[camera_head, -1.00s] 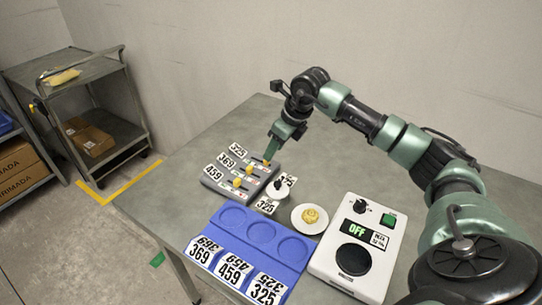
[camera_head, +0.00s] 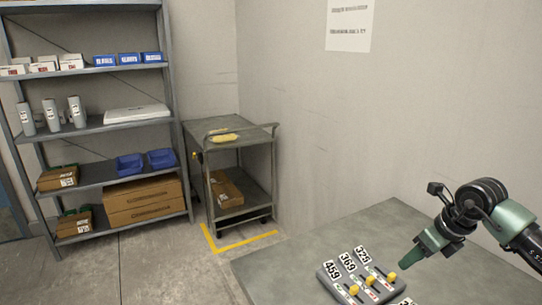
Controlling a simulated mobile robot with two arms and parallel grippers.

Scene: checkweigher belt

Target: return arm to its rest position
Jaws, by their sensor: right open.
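My right arm comes in from the right edge. Its green gripper (camera_head: 408,262) points down and left, just above and beside the yellow knob of the slider labelled 325. The gripper holds nothing that I can see, and its finger gap is too small to make out. The grey slider panel (camera_head: 338,288) lies on the table (camera_head: 290,262) at the bottom right, with labels 459, 369 and 325 and a yellow knob (camera_head: 391,277) in each lane. My left gripper is not in view.
A grey cart (camera_head: 228,143) with a yellow item on top and a box below stands within yellow floor tape by the wall. A shelf rack (camera_head: 110,125) with bins, boxes and cylinders stands at left. The floor before them is clear. A paper notice (camera_head: 348,25) hangs on the wall.

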